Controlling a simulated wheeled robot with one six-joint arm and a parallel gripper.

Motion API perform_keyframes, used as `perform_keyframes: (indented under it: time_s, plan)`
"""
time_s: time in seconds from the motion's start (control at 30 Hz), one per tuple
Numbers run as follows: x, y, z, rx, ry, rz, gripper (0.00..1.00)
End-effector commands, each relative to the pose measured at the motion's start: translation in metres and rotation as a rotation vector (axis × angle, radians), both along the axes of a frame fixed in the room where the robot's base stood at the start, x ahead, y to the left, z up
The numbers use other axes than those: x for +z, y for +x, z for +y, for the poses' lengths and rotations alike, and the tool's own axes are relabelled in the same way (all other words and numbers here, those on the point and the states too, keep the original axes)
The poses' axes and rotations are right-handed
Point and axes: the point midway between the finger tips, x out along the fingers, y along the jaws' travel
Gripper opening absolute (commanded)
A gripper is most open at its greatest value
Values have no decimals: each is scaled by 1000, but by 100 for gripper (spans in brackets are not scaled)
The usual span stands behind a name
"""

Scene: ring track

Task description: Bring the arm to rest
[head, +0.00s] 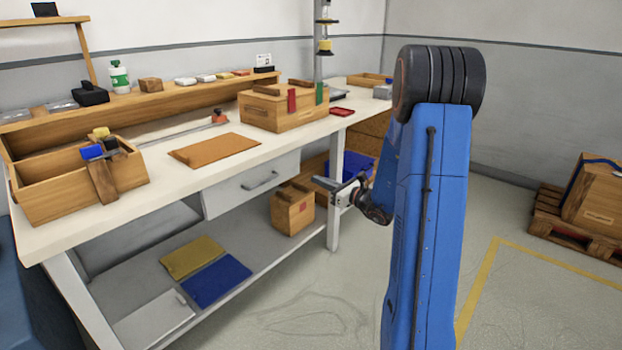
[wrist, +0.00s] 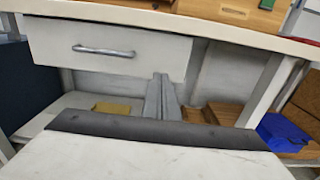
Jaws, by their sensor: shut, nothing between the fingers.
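My blue arm stands upright at the centre right of the head view, its lower links bent toward the workbench. My gripper (head: 322,183) points left, in front of the bench near its right front leg, and touches nothing that I can see. Its fingers are together and empty. In the wrist view the closed fingers (wrist: 161,80) stand up in front of the bench's drawer side. The workbench (head: 325,128) has a pale top with a white drawer (head: 252,184) below it, shut.
A wooden box (head: 284,108) and an orange mat (head: 214,150) lie on the bench. An open wooden tote (head: 45,200) is at the left. A small wooden box (head: 292,210) sits on the lower shelf. A crate on a pallet (head: 596,190) stands right. The floor between is clear.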

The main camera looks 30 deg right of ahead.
Motion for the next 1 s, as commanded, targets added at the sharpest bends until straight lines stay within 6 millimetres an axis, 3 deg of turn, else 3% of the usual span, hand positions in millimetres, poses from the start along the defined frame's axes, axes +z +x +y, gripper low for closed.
perform_keyframes:
  time_s: [0.27,0.37,0.47,0.67,0.8,1.0]
  plan:
    - [0,-8,-2,2,-1,1,0]
    - [4,-9,8,25,-19,-1,0]
    - [15,-17,36,95,-75,-5,0]
    - [40,-56,124,335,-283,-20,0]
    - [49,-94,179,508,-449,-38,0]
    - [53,-157,237,736,-703,-78,0]
